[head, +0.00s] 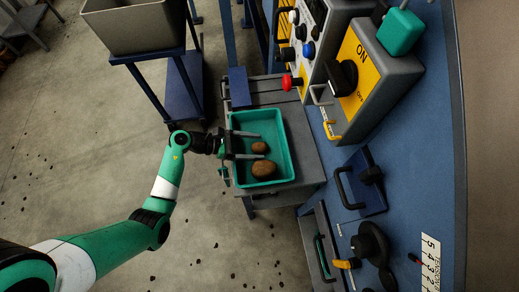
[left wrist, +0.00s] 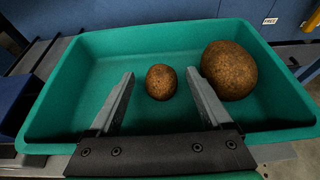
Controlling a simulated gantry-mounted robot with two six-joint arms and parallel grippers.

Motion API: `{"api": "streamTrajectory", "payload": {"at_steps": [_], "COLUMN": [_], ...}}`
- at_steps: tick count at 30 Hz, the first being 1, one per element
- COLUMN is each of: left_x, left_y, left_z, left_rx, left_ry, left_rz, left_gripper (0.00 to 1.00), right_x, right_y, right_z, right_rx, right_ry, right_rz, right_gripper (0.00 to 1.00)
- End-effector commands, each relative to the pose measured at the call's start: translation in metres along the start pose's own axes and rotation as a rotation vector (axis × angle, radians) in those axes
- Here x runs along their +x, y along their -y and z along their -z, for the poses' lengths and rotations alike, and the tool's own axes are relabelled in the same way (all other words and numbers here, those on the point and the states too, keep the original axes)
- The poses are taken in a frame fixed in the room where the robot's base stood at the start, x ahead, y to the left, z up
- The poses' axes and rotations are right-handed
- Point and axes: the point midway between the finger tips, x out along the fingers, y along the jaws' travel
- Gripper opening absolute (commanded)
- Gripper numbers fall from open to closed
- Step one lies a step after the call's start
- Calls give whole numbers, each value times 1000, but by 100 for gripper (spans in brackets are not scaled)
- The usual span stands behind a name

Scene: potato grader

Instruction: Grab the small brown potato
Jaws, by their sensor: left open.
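The small brown potato (head: 260,147) lies in the green tray, and it also shows in the left wrist view (left wrist: 161,82). A larger brown potato (head: 264,169) lies in the same tray, to the right of the small one in the left wrist view (left wrist: 229,70). My left gripper (head: 262,145) is open and reaches over the tray from the left. In the left wrist view its two fingers (left wrist: 160,84) point toward the small potato, which shows between their tips, with gaps on both sides. My right gripper is not in view.
The green tray (head: 290,130) has raised walls and stands on a grey table (head: 308,150). A control box with a yellow ON panel (head: 362,67) and a red button (head: 289,82) stand behind and right. A grey bin (head: 135,25) is at the upper left.

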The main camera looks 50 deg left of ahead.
Motion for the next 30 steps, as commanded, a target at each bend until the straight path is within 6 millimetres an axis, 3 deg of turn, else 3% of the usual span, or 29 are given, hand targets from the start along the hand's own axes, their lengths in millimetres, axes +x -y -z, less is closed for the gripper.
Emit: {"api": "streamTrajectory", "payload": {"at_steps": [7, 8, 21, 30], "left_x": [4, 4, 4, 4], "left_y": [0, 0, 0, 0], "left_z": [0, 0, 0, 0], "left_rx": [-1, -1, -1, 0], "left_ry": [-1, -1, 0, 0], "left_rz": [-1, -1, -1, -1], "left_gripper": [83, 79, 0, 0], "right_x": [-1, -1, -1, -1], "right_y": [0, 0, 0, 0], "right_z": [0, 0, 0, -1], "right_rx": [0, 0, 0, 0], "right_ry": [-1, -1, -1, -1], "right_rz": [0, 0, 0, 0], "right_gripper": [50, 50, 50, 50]}}
